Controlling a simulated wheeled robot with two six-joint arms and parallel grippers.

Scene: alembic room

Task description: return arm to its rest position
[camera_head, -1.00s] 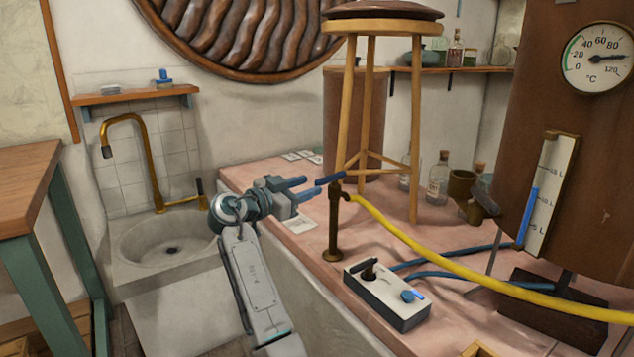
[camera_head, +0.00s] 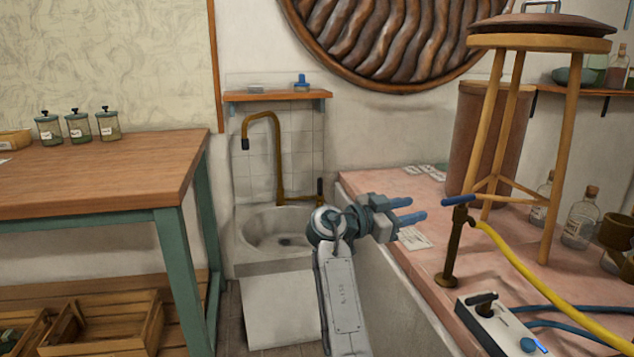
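My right gripper (camera_head: 420,208) shows in the middle of the head view, at the end of my pale grey arm. Its two blue fingers are apart with nothing between them, and they point right. It hangs over the near left edge of the pink counter (camera_head: 390,187). A brass valve post (camera_head: 455,250) with a blue lever (camera_head: 459,200) stands just right of the fingertips, with a small gap seen in the picture. My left gripper is out of view.
A sink (camera_head: 265,225) with a brass tap (camera_head: 279,150) lies behind my arm. A wooden table (camera_head: 110,175) with jars (camera_head: 78,127) is at left, crates (camera_head: 110,325) below. On the counter are a stool (camera_head: 565,150), a yellow hose (camera_head: 540,280) and a switch box (camera_head: 490,325).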

